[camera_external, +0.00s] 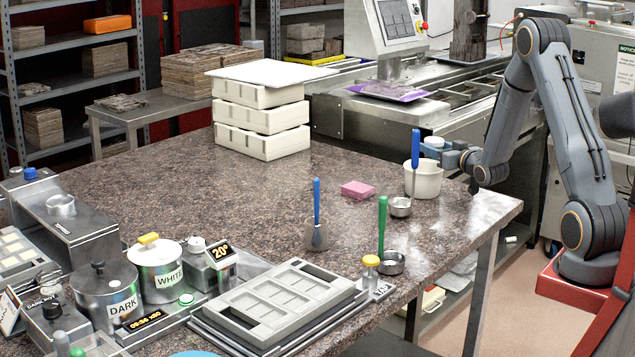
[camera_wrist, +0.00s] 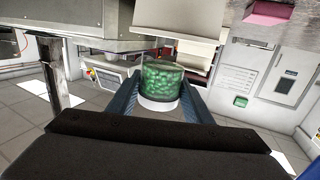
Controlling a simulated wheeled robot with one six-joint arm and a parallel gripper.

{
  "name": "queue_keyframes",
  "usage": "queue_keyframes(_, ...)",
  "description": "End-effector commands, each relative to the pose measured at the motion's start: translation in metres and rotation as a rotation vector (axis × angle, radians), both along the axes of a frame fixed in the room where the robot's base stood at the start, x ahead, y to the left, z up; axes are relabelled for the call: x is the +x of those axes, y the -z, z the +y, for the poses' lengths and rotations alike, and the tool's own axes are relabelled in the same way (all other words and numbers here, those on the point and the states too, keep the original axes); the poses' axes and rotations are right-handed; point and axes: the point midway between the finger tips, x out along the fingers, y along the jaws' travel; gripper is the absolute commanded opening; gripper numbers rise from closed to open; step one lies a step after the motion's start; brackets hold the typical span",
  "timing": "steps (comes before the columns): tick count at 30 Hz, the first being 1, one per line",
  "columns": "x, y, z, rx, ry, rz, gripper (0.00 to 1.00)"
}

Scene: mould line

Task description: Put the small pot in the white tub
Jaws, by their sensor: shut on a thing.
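The small pot (camera_wrist: 163,82) sits between my blue fingers in the wrist view. It looks clear with green, grainy contents and a white band at its lower end. In the external view my gripper (camera_external: 443,149) is shut on the pot (camera_external: 433,143), whose pale end shows just above the rim of the white tub (camera_external: 428,183). The tub stands on the speckled table near its right edge. I cannot tell whether the pot is over the tub's opening or behind its rim. The tub's inside is hidden.
A blue-handled ladle (camera_external: 400,207) stands in front of the tub, its handle rising past the rim. A pink block (camera_external: 357,189), a green-handled ladle (camera_external: 390,263) and a blue-handled brush (camera_external: 317,237) stand nearby. Stacked white moulds (camera_external: 262,118) are at the back.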

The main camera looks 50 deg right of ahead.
Motion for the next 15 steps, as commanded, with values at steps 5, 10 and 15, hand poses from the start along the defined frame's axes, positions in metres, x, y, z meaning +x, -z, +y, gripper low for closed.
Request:
queue_keyframes(5,0.0,0.023,0.0,0.001,0.0,0.002,0.2)
queue_keyframes(10,0.0,0.032,0.0,0.0,0.0,-0.001,0.2)
queue_keyframes(15,0.0,0.032,0.0,-0.001,0.0,-0.002,0.2)
